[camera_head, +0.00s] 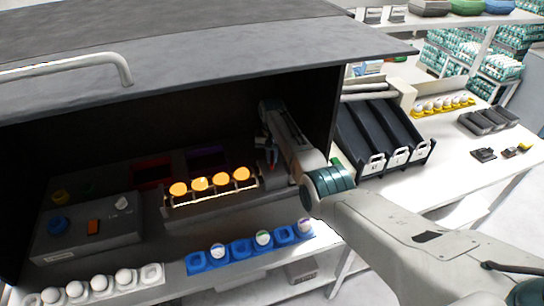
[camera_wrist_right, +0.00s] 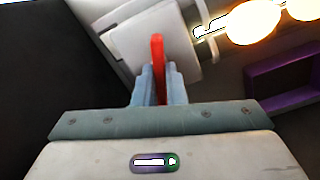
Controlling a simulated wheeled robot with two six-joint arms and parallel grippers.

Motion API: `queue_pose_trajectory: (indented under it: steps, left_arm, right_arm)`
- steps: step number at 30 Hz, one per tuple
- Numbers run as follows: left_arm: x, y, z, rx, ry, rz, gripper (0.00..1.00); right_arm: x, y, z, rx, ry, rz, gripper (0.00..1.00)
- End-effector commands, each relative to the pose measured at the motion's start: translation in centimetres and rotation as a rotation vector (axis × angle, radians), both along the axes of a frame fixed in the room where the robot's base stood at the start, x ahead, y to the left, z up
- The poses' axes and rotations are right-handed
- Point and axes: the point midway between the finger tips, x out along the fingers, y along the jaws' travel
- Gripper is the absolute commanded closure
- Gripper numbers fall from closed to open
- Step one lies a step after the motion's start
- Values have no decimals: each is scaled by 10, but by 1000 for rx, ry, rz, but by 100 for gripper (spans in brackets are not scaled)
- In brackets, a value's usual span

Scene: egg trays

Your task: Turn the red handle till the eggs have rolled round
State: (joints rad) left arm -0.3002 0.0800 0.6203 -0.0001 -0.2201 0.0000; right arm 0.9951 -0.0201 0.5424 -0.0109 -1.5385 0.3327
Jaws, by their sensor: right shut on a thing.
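The red handle (camera_wrist_right: 157,60) stands between the fingers of my right gripper (camera_wrist_right: 158,88) in the right wrist view. The fingers are shut on it. In the head view my right gripper (camera_head: 270,150) reaches into the dark booth, at the right end of the roller rack (camera_head: 213,199). Several glowing orange eggs (camera_head: 200,184) lie in a row on the rack. Part of the row also shows in the right wrist view (camera_wrist_right: 252,22). The handle is mostly hidden by the gripper in the head view. My left gripper is not in view.
A control box (camera_head: 85,228) with knobs stands at the booth's left. A white egg tray (camera_head: 152,275) and a blue egg tray (camera_head: 194,263) lie in front. A purple bin (camera_wrist_right: 285,75) is behind the rack. Black sloped chutes (camera_head: 378,130) stand right of the booth.

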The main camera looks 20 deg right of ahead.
Motion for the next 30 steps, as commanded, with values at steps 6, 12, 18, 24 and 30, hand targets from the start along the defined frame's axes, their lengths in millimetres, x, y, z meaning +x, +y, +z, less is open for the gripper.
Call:
queue_pose_trajectory:
  steps: [6, 12, 18, 24, 30]
  left_arm:
    - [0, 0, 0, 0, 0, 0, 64]
    - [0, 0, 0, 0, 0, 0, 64]
    - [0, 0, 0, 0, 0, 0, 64]
    - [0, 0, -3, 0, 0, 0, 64]
    - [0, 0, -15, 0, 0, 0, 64]
  right_arm:
    - [1, 0, 2, -1, -5, 0, 100]
    - [1, 0, 2, 0, -4, 0, 67]
    - [1, 0, 1, 0, -2, 0, 67]
    - [1, 0, 7, 0, -4, 1, 67]
    - [2, 0, 36, 0, -9, 1, 67]
